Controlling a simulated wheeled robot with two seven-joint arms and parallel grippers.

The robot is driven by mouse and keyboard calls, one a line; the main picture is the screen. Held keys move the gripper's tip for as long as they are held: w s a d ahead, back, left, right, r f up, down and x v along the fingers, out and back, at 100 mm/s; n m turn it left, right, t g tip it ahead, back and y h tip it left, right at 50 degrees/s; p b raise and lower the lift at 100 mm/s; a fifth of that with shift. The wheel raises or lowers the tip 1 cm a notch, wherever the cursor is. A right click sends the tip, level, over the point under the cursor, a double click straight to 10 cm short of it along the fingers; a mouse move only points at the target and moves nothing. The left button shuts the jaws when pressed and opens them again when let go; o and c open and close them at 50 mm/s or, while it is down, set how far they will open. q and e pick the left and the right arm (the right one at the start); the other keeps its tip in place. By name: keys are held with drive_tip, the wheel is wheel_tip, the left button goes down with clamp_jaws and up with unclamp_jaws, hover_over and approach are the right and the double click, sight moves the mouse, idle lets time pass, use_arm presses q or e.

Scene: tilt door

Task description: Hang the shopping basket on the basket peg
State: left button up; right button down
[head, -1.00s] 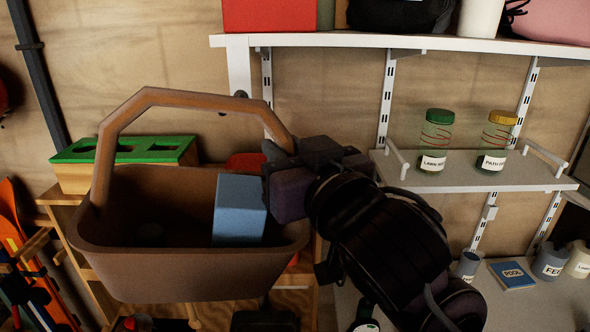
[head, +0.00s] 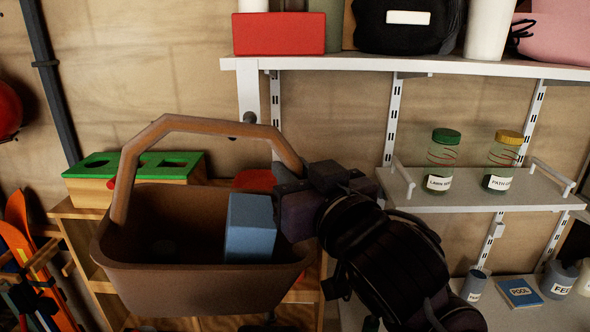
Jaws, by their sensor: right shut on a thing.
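The brown shopping basket (head: 200,285) hangs in the air at left centre, roughly upright, with its arched handle (head: 190,124) up. A blue block (head: 250,228) is inside at its right. My right gripper (head: 288,182) is shut on the lower right side of the handle, and the basket hangs from it. A small dark round knob (head: 249,117), which looks like the basket peg, is on the wall. It shows just above the handle's upper right bend; part of it may be hidden, and I cannot tell the depth gap. My left gripper is out of view.
A green-topped wooden box (head: 185,168) stands on a wooden shelf unit (head: 65,208) behind the basket. A white upper shelf (head: 430,66) with a red box (head: 278,34) is above right. Jars (head: 442,160) stand on a bracket shelf (head: 405,203) at right.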

drive_tip(key=shift+w+p, duration=0.5)
drive_tip(key=shift+w, duration=0.95)
drive_tip(key=shift+w+p, duration=0.75)
drive_tip(key=shift+w, duration=0.35)
idle(0.4)
drive_tip(key=shift+w+f+p, duration=0.1)
drive_tip(key=shift+w+p, duration=0.75)
drive_tip(key=shift+w, duration=1.05)
drive_tip(key=shift+w+f, duration=0.6)
drive_tip(key=shift+w, duration=0.05)
idle(1.5)
drive_tip(key=shift+f, duration=0.2)
idle(0.5)
